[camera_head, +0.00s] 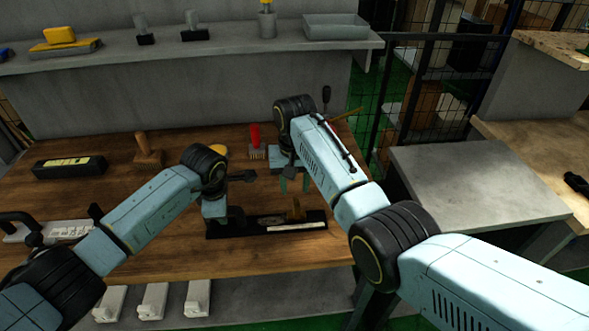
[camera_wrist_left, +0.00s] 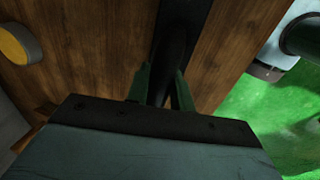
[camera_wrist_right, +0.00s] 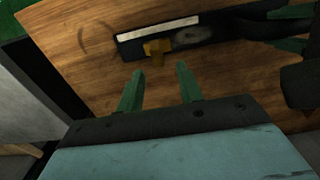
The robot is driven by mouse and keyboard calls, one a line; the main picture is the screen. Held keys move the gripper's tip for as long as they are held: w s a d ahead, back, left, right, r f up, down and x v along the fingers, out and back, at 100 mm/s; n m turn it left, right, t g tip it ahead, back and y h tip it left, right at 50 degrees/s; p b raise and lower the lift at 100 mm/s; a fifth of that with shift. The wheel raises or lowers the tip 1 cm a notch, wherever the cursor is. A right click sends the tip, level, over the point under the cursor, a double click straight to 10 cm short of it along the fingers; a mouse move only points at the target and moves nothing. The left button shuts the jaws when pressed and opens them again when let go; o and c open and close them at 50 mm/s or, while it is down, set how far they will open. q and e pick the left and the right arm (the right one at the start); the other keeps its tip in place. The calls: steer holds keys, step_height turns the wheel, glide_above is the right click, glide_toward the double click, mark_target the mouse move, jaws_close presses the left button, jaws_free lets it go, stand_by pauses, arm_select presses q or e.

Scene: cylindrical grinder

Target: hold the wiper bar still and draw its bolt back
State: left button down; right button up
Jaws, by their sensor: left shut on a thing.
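The wiper bar (camera_head: 220,231) is a long black bar with a pale strip, lying on the wooden bench. Its small brass-coloured bolt (camera_head: 295,211) stands up at the bar; in the right wrist view the bolt (camera_wrist_right: 157,49) sits just beside the pale strip. My left gripper (camera_wrist_left: 163,90) is shut on a dark, round part at the bar's left side; my own wrist hides much of this grip in the head view. My right gripper (camera_wrist_right: 158,87) is open and empty, its green fingers apart and short of the bolt. In the head view it hangs behind the bar.
A red-handled brush (camera_head: 255,141), a wooden block with a handle (camera_head: 147,151) and a black case (camera_head: 70,167) stand farther back. A white power strip (camera_head: 66,230) lies at left. A grey shelf (camera_head: 240,42) runs behind. Bare bench lies in front of the bar.

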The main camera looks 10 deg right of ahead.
mark_target(295, 202)
arm_select(q)
steer(key=shift+d, duration=0.1)
arm_select(e)
step_height(295, 202, up, 5)
steer(key=shift+r, duration=0.1)
stand_by(0.3)
arm_select(q)
steer(key=c, duration=1.1)
jaws_free()
steer(key=shift+c, duration=0.2)
step_height(295, 202, up, 12)
steer(key=s, duration=0.2)
steer(key=shift+s, duration=0.2)
steer(key=shift+f, duration=0.15)
